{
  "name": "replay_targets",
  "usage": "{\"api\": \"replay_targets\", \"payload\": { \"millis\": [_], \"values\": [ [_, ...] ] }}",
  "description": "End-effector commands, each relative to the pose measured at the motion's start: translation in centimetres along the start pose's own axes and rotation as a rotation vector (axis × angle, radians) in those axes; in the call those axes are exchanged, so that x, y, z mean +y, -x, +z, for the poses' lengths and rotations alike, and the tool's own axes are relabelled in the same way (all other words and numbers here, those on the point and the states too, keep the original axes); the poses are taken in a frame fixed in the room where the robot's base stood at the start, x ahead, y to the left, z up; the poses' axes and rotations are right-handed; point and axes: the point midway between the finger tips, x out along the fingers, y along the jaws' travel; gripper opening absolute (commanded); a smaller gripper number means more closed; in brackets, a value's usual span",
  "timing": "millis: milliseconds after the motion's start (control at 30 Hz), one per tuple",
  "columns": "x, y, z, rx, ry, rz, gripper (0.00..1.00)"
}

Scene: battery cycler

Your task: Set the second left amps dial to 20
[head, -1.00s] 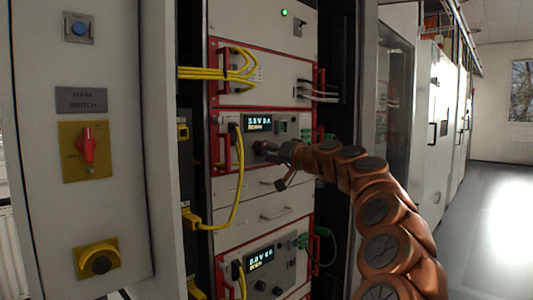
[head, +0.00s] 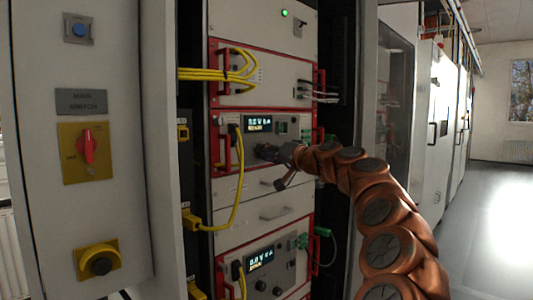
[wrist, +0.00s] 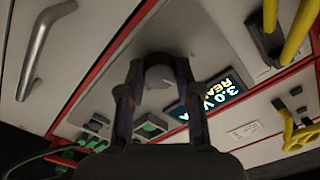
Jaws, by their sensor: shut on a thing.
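My gripper (head: 270,151) is at the front of the upper red-framed cycler unit, just below its lit display (head: 258,124). In the wrist view my gripper (wrist: 160,70) has its two fingers on either side of a round grey dial (wrist: 160,78) and is shut on it. No dial scale or pointer is readable. The other dial of this unit is not clearly visible, so I cannot tell by sight which one I hold.
A lower red-framed unit with its own display (head: 260,258) and dials sits below. Yellow cables (head: 238,185) hang left of my gripper. A red handle (head: 314,150) stands at the right. The main-switch panel (head: 83,152) is far left; open floor (head: 490,215) lies right.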

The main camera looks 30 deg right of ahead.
Motion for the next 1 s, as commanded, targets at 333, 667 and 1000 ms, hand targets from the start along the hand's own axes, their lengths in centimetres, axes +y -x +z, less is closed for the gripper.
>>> {"api": "replay_targets", "payload": {
  "millis": [333,667,1000],
  "values": [
    [-0.3,-0.1,-0.13,-0.004,-0.239,0.001,0.0],
    [-0.36,0.0,-0.24,-0.001,-0.483,0.0,0.0],
    [-0.18,-0.02,-0.04,-0.002,-0.622,0.0,0.0]
  ]
}}
